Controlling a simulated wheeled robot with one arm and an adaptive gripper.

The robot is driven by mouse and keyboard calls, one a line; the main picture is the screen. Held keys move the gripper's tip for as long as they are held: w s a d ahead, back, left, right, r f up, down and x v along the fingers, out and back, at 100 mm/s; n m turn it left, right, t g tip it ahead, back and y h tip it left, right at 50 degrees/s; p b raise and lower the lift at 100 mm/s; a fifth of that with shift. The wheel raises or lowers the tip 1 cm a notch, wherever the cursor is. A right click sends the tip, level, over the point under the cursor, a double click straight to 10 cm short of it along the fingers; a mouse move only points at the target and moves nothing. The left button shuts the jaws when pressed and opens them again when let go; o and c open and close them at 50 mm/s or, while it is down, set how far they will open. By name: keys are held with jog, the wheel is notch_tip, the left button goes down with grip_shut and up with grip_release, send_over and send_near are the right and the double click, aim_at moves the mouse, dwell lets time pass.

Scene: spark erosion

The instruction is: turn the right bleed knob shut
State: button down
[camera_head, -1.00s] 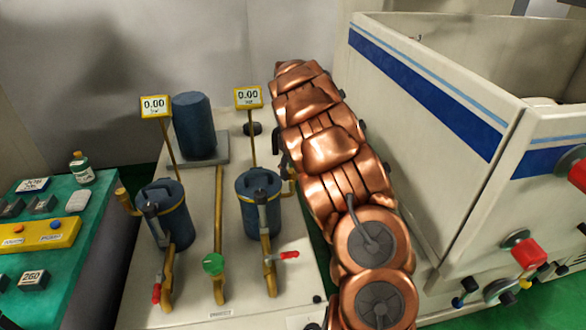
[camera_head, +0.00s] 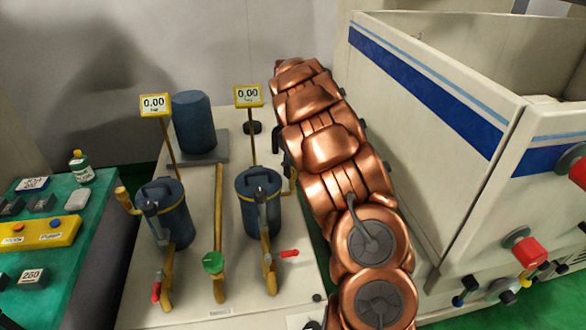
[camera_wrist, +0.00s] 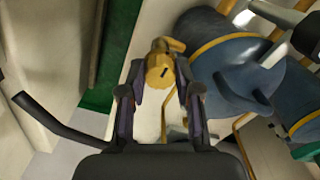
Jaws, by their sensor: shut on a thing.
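The right filter housing (camera_head: 258,215) is a blue canister with a lid. Its yellow bleed knob shows only as a sliver (camera_head: 292,183) beside my copper arm, which hides the rest. In the wrist view the yellow bleed knob (camera_wrist: 159,71) has a dark mark on its end face and sits between my fingertips. My gripper (camera_wrist: 158,88) is shut on it, one finger on each side. The blue canister (camera_wrist: 235,70) is just right of the knob. The gripper is hidden in the head view.
The left housing (camera_head: 170,220) carries its own yellow knob (camera_head: 122,194). A green-handled valve (camera_head: 213,262) and a red lever (camera_head: 289,253) stand in front. The white machine (camera_head: 430,130) is close on the arm's right.

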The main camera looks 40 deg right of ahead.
jog(key=shift+a+f+m, duration=0.1)
jog(key=shift+m, duration=0.2)
jog(key=m+b, duration=0.1)
jog(key=m, duration=0.1)
jog(key=shift+m+b, duration=0.4)
jog(key=m+b, duration=0.2)
jog(key=m, duration=0.3)
jog(key=m+b, duration=0.1)
jog(key=m, duration=0.4)
jog(key=m+b, duration=0.1)
jog(key=m, duration=0.3)
jog(key=shift+m, duration=0.3)
jog(key=c, duration=0.8)
grip_release()
